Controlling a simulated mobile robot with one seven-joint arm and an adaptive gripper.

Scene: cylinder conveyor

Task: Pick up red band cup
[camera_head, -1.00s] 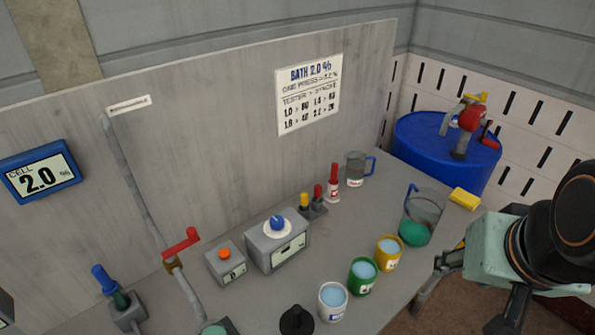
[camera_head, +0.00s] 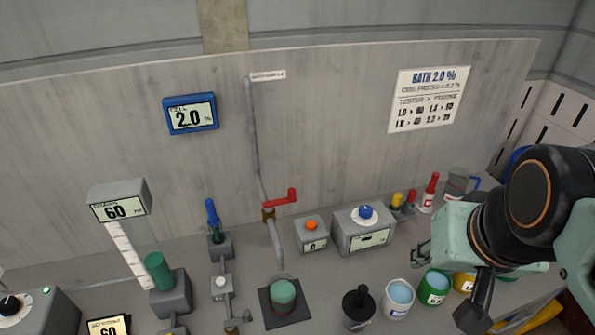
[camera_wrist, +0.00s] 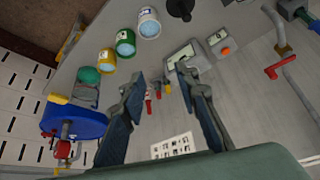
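A row of cups with pale blue liquid stands on the bench: a white cup (camera_head: 397,300), a green cup (camera_head: 433,288) and a yellow cup (camera_head: 463,282) partly behind my arm. They also show in the wrist view as the white cup (camera_wrist: 148,24), green cup (camera_wrist: 125,43) and yellow cup (camera_wrist: 106,62). My gripper (camera_head: 421,254) is at the right, behind the cups and apart from them. In the wrist view my gripper (camera_wrist: 158,80) has its fingers spread with nothing held between them.
A red bottle (camera_head: 429,196) and a jug (camera_head: 457,184) stand at the back right. A box with a blue knob (camera_head: 363,235) and an orange-button box (camera_head: 311,236) stand near the wall. A teal-topped cylinder (camera_head: 284,293) sits on a dark plate. Bench fittings crowd the left.

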